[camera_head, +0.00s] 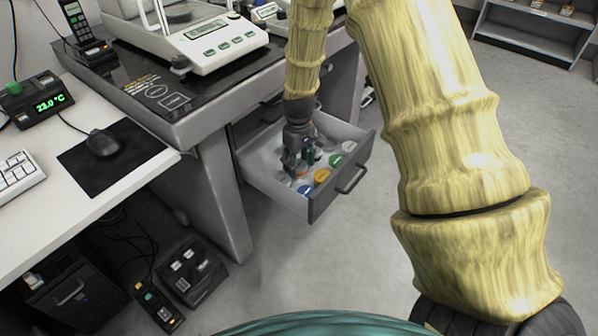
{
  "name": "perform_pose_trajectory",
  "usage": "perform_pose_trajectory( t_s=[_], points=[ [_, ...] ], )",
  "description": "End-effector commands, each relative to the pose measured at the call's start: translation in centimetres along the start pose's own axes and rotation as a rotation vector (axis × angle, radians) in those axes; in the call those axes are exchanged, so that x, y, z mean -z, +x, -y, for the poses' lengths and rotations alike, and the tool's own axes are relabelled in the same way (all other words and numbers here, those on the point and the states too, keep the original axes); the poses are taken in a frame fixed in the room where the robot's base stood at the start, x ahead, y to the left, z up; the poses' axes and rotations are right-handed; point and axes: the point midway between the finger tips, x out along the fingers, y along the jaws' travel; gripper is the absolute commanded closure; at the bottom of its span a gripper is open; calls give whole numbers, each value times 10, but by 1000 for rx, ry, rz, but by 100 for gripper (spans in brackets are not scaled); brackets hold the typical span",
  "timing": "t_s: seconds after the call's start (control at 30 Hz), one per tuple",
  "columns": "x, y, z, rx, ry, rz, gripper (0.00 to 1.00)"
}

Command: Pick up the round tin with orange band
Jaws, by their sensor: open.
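An open drawer (264,186) under the weighing table holds several round tins with coloured tops. One tin with an orange-yellow top (321,176) lies near the drawer's front. A sliver of orange (300,171) shows right below my fingertips and may be the tin with the orange band, but it is mostly covered. I cannot tell which of the two has the band. My gripper (300,161) points down inside the drawer, open, among the tins. Whether its fingers stand around a tin is too small to tell.
Close to the gripper are a green-topped tin (336,160) and a blue-topped tin (305,189). The drawer's front panel (346,180) and side walls stand around them. A balance (215,50) stands on the table above. The floor right of the drawer is clear.

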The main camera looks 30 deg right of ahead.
Motion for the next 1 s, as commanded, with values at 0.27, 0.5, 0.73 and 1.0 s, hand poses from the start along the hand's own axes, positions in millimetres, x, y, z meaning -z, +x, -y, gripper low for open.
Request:
perform_pose_trajectory(
  t_s=[0.27, 0.5, 0.73, 1.0],
  points=[
    [0, 20, 0, 0, 2, -2, 44],
    [0, 20, 0, 0, 2, -1, 64],
    [0, 20, 0, 0, 2, -1, 80],
    [0, 7, 0, 0, 1, -1, 80]
  ],
)
